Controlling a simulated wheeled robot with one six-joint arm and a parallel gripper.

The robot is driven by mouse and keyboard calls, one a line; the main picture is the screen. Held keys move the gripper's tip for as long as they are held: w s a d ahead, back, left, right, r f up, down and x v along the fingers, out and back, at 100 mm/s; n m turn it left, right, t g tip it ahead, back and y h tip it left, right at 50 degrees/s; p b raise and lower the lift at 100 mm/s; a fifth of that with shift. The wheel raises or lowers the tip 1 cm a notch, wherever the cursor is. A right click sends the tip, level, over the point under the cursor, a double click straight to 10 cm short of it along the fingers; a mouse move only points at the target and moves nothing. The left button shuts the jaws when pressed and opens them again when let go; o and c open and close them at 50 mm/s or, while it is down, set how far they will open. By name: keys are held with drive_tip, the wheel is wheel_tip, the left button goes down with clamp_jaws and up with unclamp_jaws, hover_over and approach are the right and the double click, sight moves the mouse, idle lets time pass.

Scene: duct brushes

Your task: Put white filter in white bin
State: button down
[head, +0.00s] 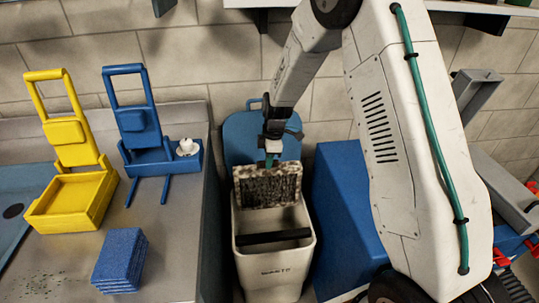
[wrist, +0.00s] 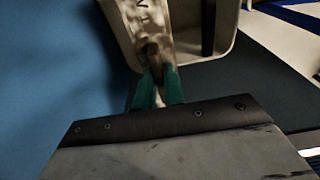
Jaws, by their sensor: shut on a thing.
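The white filter (head: 268,187) is a flat square panel with a pale frame and a dirty, speckled grey face. My gripper (head: 272,160) is shut on its top edge and holds it upright at the back of the white bin's mouth. The white bin (head: 270,275) stands on the floor with a dark bar across its opening. The filter's lower edge overlaps the bin's back rim; I cannot tell how far inside it is. In the wrist view, the green fingertips (wrist: 158,88) pinch the filter (wrist: 148,30), with the bin's rim (wrist: 228,42) beyond.
A metal counter (head: 160,255) at left holds a yellow caddy (head: 70,190), a blue caddy (head: 145,150) with a small white item, and stacked blue pads (head: 120,258). A blue panel (head: 245,135) stands behind the bin. A blue box (head: 340,220) is close on its right.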

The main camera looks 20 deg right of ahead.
sight(271, 190)
wheel_tip(271, 190, down, 28)
idle(2.5)
drive_tip(key=shift+r, duration=0.1)
idle(0.3)
drive_tip(key=c, duration=1.4)
unclamp_jaws()
drive_tip(key=r, duration=0.5)
drive_tip(key=d+r, duration=0.1)
drive_tip(key=r, duration=0.1)
drive_tip(key=shift+s+r, duration=0.1)
drive_tip(key=shift+r, duration=2.75)
